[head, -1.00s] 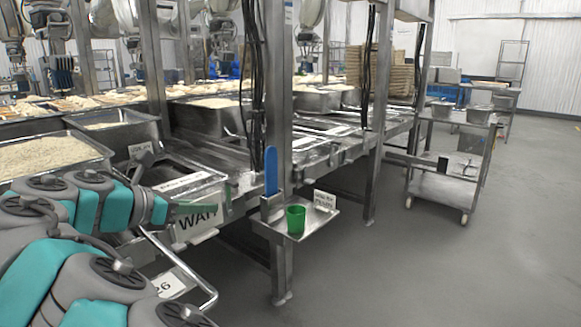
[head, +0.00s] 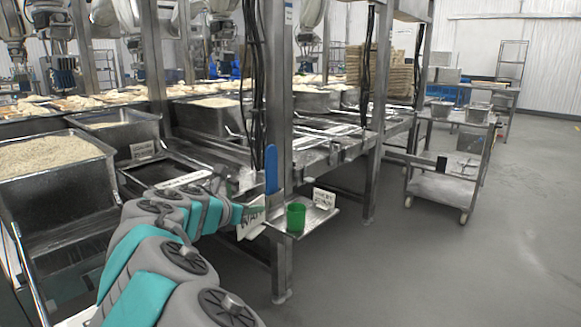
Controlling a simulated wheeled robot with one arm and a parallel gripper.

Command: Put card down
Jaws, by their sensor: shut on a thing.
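My arm reaches in from the lower left of the head view. My gripper (head: 254,214) is shut on a white card with dark lettering (head: 250,227), of which only part shows. The card is tilted and hangs beside the left end of a small metal shelf (head: 305,222). I cannot tell whether it touches the shelf. A green cup (head: 296,217) stands on the shelf just right of my gripper. A second white card (head: 323,198) with writing stands at the shelf's right end.
A blue upright piece (head: 271,168) rises at the shelf's left, in front of a metal post (head: 279,90). Steel bins of rice (head: 45,185) stand at the left. A wheeled cart (head: 440,185) stands at the right, with clear floor in front.

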